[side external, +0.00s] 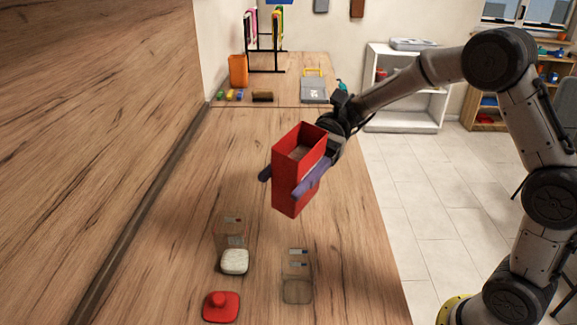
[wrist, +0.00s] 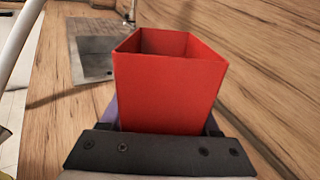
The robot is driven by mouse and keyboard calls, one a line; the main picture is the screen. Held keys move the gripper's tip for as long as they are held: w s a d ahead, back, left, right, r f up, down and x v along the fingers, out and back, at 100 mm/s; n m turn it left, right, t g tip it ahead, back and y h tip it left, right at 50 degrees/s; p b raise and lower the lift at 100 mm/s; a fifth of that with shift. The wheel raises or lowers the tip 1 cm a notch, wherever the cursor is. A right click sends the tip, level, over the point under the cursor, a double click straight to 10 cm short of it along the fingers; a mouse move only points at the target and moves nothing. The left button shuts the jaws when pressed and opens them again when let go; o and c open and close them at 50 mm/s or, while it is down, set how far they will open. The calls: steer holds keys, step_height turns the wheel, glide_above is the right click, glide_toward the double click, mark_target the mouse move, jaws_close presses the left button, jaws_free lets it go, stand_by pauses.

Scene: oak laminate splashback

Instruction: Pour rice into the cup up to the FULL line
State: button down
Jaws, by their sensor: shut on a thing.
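My gripper (side external: 287,177) is shut on a red open-topped box (side external: 286,186), with purple fingers on either side of it. The box is held above the worktop, close to upright; its contents cannot be made out clearly. In the wrist view the red box (wrist: 165,88) fills the middle, and its floor is hidden. Below it on the worktop stands a clear cup (side external: 297,275) with small dark-and-white marks on its side and no white filling visible. To its left, a second clear container (side external: 231,232) has a white mass at its bottom. The mark lettering is too small to read.
A red knobbed lid (side external: 221,306) lies at the front left. The wooden splashback (side external: 120,110) runs along the left. A rack, an orange container (side external: 238,71) and small items stand at the back. A metal sink (wrist: 95,55) shows in the wrist view. The worktop's middle is clear.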

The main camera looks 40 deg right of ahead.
mark_target(283, 213)
steer(key=shift+w+d+f+n, duration=0.1)
steer(key=shift+f+n, duration=0.05)
steer(key=shift+f, duration=0.8)
steer(key=shift+w+f+n, duration=0.1)
steer(key=shift+f+n, duration=0.05)
steer(key=shift+f, duration=0.75)
steer(key=shift+h, duration=0.3)
steer(key=shift+w+d+f+n+t+h, duration=0.1)
steer(key=shift+f+n+t+h, duration=0.1)
steer(key=shift+f, duration=0.45)
steer(key=shift+w+f+n+t+h, duration=0.1)
steer(key=shift+f+t, duration=0.1)
steer(key=shift+f, duration=1)
steer(key=shift+d, duration=0.1)
steer(key=shift+w+f+h, duration=0.1)
steer(key=shift+f+h, duration=0.1)
steer(key=shift+h, duration=0.1)
steer(key=shift+w+d+f+n+t+h, duration=0.15)
steer(key=shift+f+n+t+h, duration=0.15)
steer(key=shift+f+n, duration=0.2)
